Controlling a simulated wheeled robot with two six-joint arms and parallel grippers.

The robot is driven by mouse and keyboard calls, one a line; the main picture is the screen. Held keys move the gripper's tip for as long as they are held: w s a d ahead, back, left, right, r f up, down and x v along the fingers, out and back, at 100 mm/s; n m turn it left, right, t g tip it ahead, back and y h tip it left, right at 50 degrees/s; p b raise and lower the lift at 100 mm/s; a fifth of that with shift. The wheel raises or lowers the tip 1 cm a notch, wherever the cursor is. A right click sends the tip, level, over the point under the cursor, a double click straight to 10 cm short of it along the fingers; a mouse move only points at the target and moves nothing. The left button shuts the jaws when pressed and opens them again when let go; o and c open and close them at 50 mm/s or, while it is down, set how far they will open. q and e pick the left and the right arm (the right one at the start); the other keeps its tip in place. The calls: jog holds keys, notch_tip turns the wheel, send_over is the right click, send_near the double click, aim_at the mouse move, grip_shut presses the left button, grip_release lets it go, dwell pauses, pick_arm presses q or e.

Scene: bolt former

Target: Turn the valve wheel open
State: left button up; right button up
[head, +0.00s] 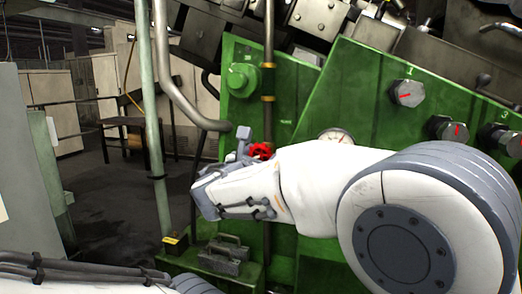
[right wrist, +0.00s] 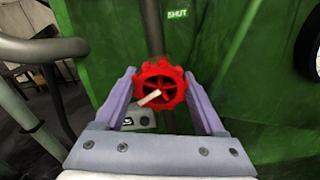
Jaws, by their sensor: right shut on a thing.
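The red valve wheel (right wrist: 160,86) sits between the two fingers of my right gripper (right wrist: 161,98) in the right wrist view. The fingers are shut on its rim from both sides. A pale bar on the wheel lies tilted, its right end higher. A "SHUT" label (right wrist: 178,15) is on the green panel above the wheel. In the head view, part of the red wheel (head: 261,151) shows behind my right gripper (head: 243,140), and my right arm hides the rest. My left gripper is not in view; only part of an arm shows at the lower left.
The green machine (head: 305,95) stands behind the wheel, with a gauge (head: 337,135) and several knobs (head: 408,93) to the right. A vertical pipe (head: 153,120) and a bent grey pipe (head: 178,85) stand left of my gripper. A grey toolbox (head: 224,255) sits below it.

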jog(key=shift+f+n, duration=0.1)
jog(key=shift+n, duration=0.2)
jog(key=o, duration=1.1)
jog(key=v, duration=1)
jog(key=shift+s+a, duration=0.1)
jog(key=shift+s, duration=0.15)
